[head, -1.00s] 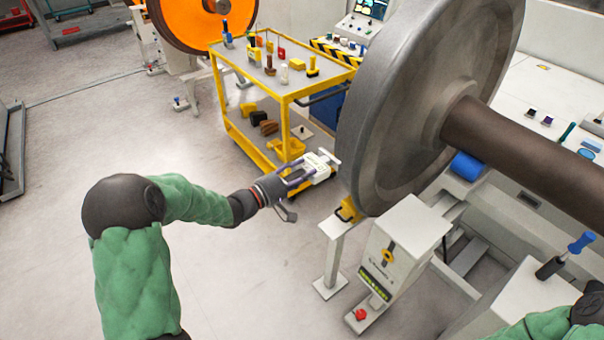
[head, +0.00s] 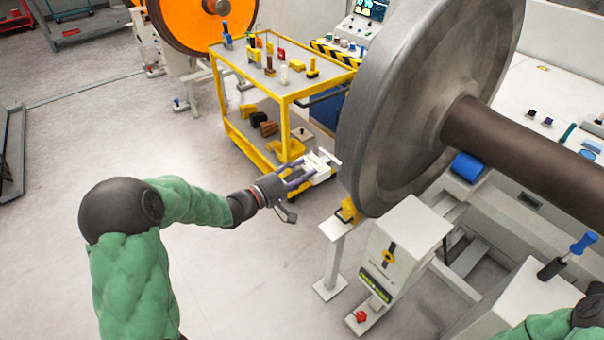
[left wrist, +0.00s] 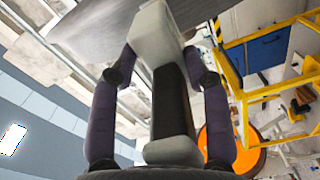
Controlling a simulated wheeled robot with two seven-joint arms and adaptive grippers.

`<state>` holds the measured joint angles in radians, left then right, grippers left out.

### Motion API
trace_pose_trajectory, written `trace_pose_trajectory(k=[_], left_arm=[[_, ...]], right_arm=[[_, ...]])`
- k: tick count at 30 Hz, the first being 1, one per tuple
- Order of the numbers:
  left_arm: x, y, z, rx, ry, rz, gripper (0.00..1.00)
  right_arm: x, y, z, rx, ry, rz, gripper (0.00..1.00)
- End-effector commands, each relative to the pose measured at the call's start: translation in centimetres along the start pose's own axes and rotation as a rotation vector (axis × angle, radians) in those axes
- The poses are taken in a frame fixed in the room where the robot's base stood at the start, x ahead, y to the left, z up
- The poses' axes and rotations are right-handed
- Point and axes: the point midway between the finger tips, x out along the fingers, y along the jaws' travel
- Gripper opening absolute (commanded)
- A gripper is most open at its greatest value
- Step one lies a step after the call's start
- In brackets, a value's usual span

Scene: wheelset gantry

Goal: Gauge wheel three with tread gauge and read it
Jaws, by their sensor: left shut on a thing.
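A large grey wheel (head: 400,100) on a dark brown axle (head: 530,145) fills the right half of the head view. My left gripper (head: 300,178) is shut on a small white gauge (head: 322,167) just left of the wheel's lower rim. In the left wrist view the pale gauge body (left wrist: 158,40) with its dark grip (left wrist: 170,100) sits between the two fingers. The gauge's far end is close to the wheel rim (left wrist: 95,30); I cannot tell whether they touch.
A yellow trolley (head: 285,98) with tools and blocks stands behind the gauge. A yellow chock (head: 348,211) on a white post is under the wheel, next to a white box (head: 405,240). A blue-handled tool (head: 583,243) is at the right. Floor at left is clear.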

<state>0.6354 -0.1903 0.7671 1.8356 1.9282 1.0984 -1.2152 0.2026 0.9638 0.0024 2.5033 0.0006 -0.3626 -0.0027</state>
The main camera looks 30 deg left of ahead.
Motion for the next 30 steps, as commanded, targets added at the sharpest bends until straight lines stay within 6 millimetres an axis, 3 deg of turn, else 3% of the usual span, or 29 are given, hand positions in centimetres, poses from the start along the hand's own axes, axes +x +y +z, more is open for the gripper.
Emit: trace_pose_trajectory(k=[30], left_arm=[[1.5, 0.1, -0.1, 0.003, 0.000, 0.003, 0.00]], right_arm=[[0.6, 0.2, 0.0, 0.000, 0.000, 0.000, 0.40]])
